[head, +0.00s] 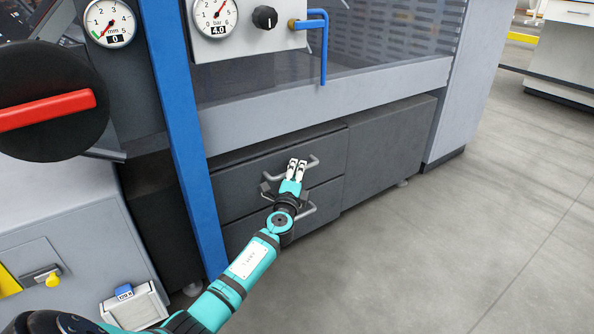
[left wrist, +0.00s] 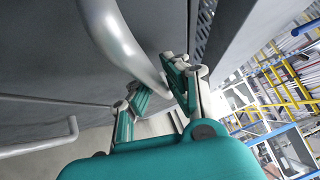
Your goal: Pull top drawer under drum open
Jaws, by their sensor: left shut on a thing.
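The top drawer (head: 235,176) is a dark grey front in the low cabinet under the machine. Its grey bar handle (head: 312,161) also fills the upper part of the left wrist view (left wrist: 118,42). My left gripper (head: 296,167) is at this handle, with its teal and pale fingers shut on the bar; the fingers also show in the left wrist view (left wrist: 158,88). The gripper hides the middle of the handle in the head view. I cannot tell whether the drawer stands slightly out. My right gripper is not in view.
A lower drawer with its own handle (head: 304,212) is directly below. A blue post (head: 188,150) stands left of the drawers, and a blue bent pipe (head: 324,50) hangs above. A plain dark panel (head: 385,150) is to the right. The grey floor (head: 440,240) in front is clear.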

